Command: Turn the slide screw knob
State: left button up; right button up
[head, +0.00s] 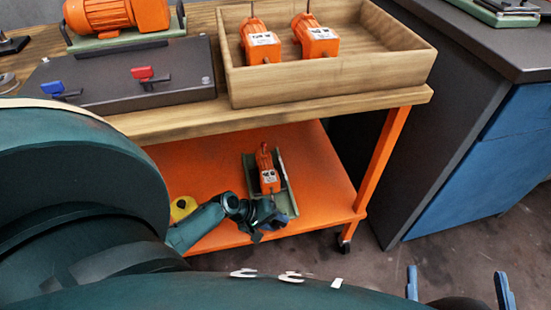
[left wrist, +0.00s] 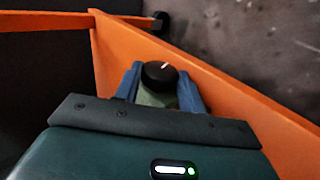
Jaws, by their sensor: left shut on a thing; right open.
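The slide is a green rail (head: 287,190) on the orange lower shelf, with a small orange motor (head: 268,177) standing on it. The slide screw knob (left wrist: 160,72) is black with a white mark, at the slide's near end in the left wrist view. My left gripper (left wrist: 160,90) has its blue fingers on both sides of the knob, shut on it. In the head view my left gripper (head: 272,218) is at the slide's near end, and I cannot make out the knob there. My right gripper (head: 457,287) is open and empty at the bottom right.
A wooden tray (head: 335,83) with two orange motors stands on the table above the shelf. A dark box (head: 125,77) with blue and red levers is left of it. An orange table leg (head: 383,160) is right of the slide. Floor (head: 450,250) shows below the blue cabinet.

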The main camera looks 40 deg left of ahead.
dwell(0.4)
pick_arm(q)
jog(key=o, duration=0.9)
jog(key=shift+o, duration=0.4)
jog(key=shift+f, duration=0.1)
jog(key=shift+s, duration=0.1)
